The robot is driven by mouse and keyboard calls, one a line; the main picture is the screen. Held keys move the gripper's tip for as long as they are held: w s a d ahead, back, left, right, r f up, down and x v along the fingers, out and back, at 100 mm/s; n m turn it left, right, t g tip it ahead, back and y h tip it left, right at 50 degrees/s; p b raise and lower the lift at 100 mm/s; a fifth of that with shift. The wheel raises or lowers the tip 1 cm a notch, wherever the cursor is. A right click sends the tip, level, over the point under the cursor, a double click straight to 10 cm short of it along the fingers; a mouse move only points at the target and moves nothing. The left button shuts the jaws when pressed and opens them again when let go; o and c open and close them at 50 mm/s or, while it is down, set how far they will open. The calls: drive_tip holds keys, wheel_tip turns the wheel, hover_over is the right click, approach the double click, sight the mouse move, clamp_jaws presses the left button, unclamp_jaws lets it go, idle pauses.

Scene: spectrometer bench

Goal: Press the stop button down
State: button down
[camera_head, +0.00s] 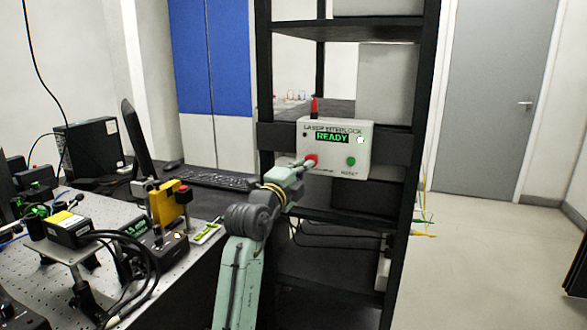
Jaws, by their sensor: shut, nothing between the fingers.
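The white laser interlock box (334,128) is mounted on the dark rack and its display reads READY in green. A red button (312,158), which looks like the stop button, is at its lower left. My gripper (303,163) is shut and empty, with its tips at the red button's left side in the picture. I cannot tell whether they touch it or whether the button is pressed in. The label below the red button is partly hidden by my gripper.
A green button (351,161) is at the box's lower right, and a red lamp (314,106) stands on top. The black rack post (409,170) is to the right. An optical bench (130,270) with instruments and cables fills the left. Open floor (490,260) lies at right.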

sight(313, 159)
drive_tip(key=shift+w+d, duration=0.3)
drive_tip(key=shift+w, duration=0.35)
drive_tip(key=shift+b+x, duration=0.75)
drive_tip(key=shift+x, duration=0.3)
drive_tip(key=shift+a+f, duration=0.1)
drive_tip(key=shift+f, duration=0.05)
